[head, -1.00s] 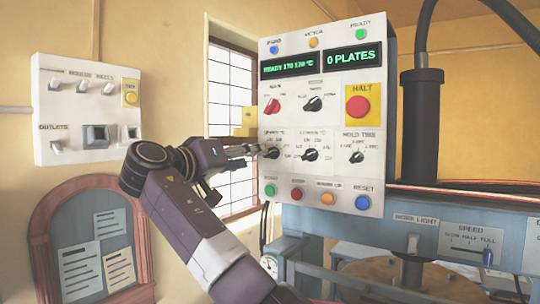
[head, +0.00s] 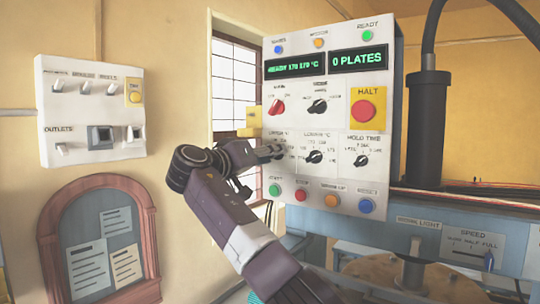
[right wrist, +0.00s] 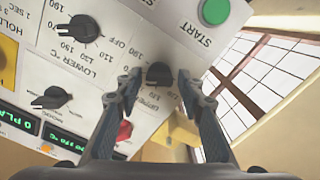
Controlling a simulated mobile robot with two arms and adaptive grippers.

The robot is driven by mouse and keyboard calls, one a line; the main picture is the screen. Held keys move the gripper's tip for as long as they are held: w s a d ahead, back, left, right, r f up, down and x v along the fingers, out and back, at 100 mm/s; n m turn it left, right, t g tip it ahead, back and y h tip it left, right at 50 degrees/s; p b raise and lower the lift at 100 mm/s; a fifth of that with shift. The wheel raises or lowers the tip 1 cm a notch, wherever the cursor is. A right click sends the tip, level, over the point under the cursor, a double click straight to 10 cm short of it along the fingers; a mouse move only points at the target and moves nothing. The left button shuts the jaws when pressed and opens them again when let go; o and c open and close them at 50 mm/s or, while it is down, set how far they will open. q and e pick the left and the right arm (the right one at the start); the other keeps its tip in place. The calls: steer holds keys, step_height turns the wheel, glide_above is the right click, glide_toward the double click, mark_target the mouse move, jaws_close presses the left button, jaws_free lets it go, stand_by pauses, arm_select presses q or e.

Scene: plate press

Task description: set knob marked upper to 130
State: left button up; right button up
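The knob marked upper (right wrist: 158,75) is a dark round knob on the white control panel, at the upper middle of the right wrist view. My right gripper (right wrist: 158,82) has one finger on each side of this knob, with a narrow gap on both sides, so it looks open around it. In the head view my right gripper (head: 276,151) comes from the left and covers most of that knob and part of its scale. The knob's pointer direction is hard to read. The panel display (head: 297,65) shows READY and temperature figures too blurred to be sure of. My left gripper is not in view.
The lower knob (head: 314,157) sits close to the right, with the hold time knob (head: 361,160) beyond. The red main knob (head: 277,108) is above. The green START button (head: 275,190) is below. A red HALT button (head: 364,109) is at upper right.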

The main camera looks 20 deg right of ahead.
jaws_close()
steer(key=shift+n, duration=0.4)
steer(key=shift+n+p, duration=1.4)
steer(key=shift+n, duration=6)
steer(key=shift+f, duration=0.1)
